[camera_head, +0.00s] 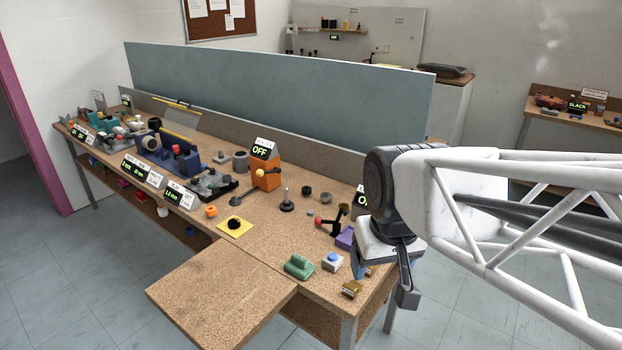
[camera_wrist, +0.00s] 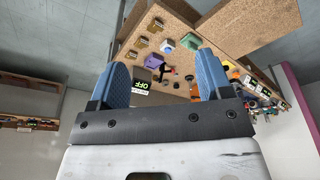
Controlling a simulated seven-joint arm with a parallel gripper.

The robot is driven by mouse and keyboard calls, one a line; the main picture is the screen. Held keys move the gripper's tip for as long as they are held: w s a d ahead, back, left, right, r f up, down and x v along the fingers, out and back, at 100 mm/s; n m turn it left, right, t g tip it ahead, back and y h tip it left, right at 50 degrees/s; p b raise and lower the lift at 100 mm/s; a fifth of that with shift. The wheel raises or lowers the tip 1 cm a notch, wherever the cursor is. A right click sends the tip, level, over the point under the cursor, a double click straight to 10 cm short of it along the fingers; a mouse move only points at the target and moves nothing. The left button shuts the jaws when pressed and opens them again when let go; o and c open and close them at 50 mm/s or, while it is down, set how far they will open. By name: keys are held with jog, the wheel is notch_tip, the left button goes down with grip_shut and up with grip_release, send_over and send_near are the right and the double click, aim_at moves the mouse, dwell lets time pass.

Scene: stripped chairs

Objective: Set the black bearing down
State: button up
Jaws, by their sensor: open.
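A black round piece (camera_head: 235,222), which looks like the black bearing, rests on a yellow square pad (camera_head: 246,228) near the front edge of the bench. My gripper (camera_wrist: 162,63) is open, with two blue fingers wide apart and nothing between them in the wrist view. In the head view my gripper (camera_head: 360,264) hangs by the right end of the bench, well to the right of the pad and apart from it. The bearing cannot be picked out clearly in the wrist view.
A green block (camera_head: 299,266), a white block with a blue top (camera_head: 332,262) and a brass piece (camera_head: 351,289) stand near my gripper. An orange box (camera_head: 265,174) with an OFF sign stands farther back. The front bench extension (camera_head: 215,295) is bare.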

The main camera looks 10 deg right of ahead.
jog(key=shift+m, duration=0.3)
jog(key=shift+s+d+f, duration=0.15)
jog(key=shift+s+f, duration=0.1)
jog(key=shift+s, duration=0.45)
jog(key=shift+s+d+f, duration=0.1)
jog(key=shift+s+f, duration=0.15)
jog(key=shift+s, duration=0.5)
jog(key=shift+s+d+f, duration=0.15)
jog(key=shift+s+f, duration=0.1)
jog(key=shift+s, duration=0.45)
